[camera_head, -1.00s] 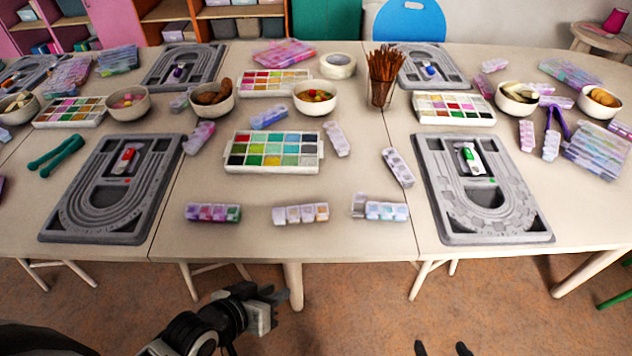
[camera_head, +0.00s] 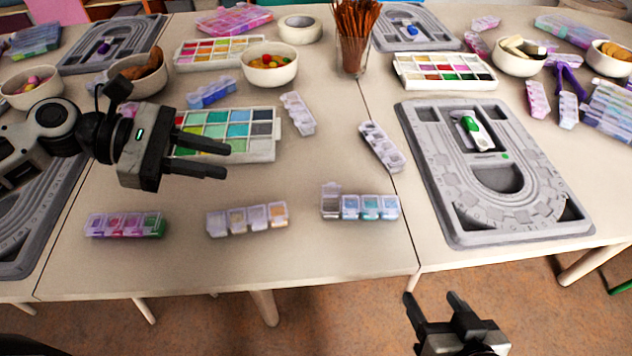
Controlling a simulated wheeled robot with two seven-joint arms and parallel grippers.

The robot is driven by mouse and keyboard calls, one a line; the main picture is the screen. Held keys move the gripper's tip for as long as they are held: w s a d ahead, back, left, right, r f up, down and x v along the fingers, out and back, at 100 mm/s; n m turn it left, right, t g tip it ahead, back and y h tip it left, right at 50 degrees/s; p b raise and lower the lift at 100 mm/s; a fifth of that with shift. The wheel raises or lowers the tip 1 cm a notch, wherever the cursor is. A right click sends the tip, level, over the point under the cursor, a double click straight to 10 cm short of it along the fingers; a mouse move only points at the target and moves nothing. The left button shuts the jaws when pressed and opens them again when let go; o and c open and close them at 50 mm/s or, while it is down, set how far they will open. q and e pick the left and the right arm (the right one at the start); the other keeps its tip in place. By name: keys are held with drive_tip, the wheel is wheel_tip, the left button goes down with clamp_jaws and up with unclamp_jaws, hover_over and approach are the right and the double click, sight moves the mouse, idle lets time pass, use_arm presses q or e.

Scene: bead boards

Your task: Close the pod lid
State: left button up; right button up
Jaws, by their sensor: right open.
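A strip of clear bead pods (camera_head: 360,206) lies near the front edge of the middle table. Its leftmost pod has its lid (camera_head: 331,188) standing up open; the other pods, with blue beads, look shut. My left gripper (camera_head: 226,159) is above the table at the left, over the paint-like bead palette, with its two fingers apart and nothing between them. It is left of and behind the open lid, clear of it. My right gripper (camera_head: 433,299) is open and empty, low in front of the table edge, to the right of the strip.
Two more pod strips (camera_head: 248,219) (camera_head: 126,225) lie left along the front. Another strip (camera_head: 381,147) lies behind. A grey bead board (camera_head: 571,219) is at the right. A cup of sticks (camera_head: 352,55) and a bowl (camera_head: 268,66) stand further back.

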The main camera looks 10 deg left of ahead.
sight(332, 190)
use_arm(q)
drive_tip(key=x, duration=1.5)
drive_tip(key=shift+d+f, duration=0.1)
drive_tip(key=shift+d, duration=0.3)
clamp_jaws()
